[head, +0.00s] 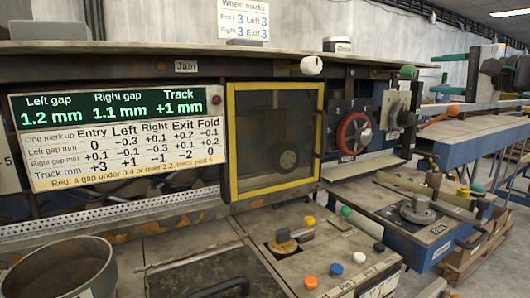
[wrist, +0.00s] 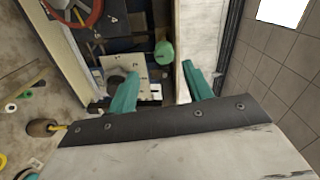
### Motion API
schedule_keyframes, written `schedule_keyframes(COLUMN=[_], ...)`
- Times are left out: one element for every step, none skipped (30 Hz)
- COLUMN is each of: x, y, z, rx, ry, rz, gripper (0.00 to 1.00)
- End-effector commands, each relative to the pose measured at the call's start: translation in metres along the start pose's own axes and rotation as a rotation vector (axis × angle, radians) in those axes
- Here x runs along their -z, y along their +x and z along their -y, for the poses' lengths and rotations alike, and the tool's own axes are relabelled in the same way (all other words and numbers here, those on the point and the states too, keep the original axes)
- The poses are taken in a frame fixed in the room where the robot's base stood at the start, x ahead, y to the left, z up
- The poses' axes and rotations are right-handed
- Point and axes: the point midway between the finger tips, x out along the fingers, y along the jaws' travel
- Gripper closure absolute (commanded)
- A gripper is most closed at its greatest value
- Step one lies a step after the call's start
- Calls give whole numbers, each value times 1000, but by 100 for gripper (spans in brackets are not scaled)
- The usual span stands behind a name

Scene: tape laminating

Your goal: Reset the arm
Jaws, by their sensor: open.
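My gripper (head: 443,73) is at the upper right in the head view. Its two teal fingers point left toward the green knob (head: 408,72) at the right end of the machine. In the wrist view the fingers of my gripper (wrist: 160,92) are spread apart with nothing held between them. The green knob (wrist: 164,52) shows beyond the fingertips there, with a gap between. The machine's display (head: 115,106) reads left gap 1.2 mm, right gap 1.1 mm and track +1 mm.
A white knob (head: 312,66) sits on the machine's upper edge. A red handwheel (head: 353,133) is right of the yellow-framed window (head: 275,140). The panel below has several coloured buttons (head: 336,270). A metal drum (head: 60,270) stands at front left. A blue-sided table (head: 480,135) is at right.

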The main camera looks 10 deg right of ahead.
Motion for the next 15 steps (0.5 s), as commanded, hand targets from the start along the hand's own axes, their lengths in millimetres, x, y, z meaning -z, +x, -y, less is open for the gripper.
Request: schedule_keyframes(x=[-4,-7,-14,-22,-35,-55,-73,-92,-117,-135,-154,-178,-196,-214,-236], y=[0,-1,-3,-5,-7,-9,-12,-14,-20,-25,-31,-41,-50,-60,-75], z=[-12,-24,-43,-58,-73,-94,-109,-124,-142,-155,-168,-185,-197,-209,-224], rx=[-41,-76,-136,-189,-247,-329,-392,-455,-538,-599,-660,-741,-802,-864,-945], ry=[8,16,25,29,28,25,17,6,-15,-34,-57,-93,-128,-166,-227], rz=[13,24,43,62,88,132,170,209,263,305,347,403,447,490,551], gripper=[49,49,49,49,49,49,49,49,49,49,49,49,49,49,49])
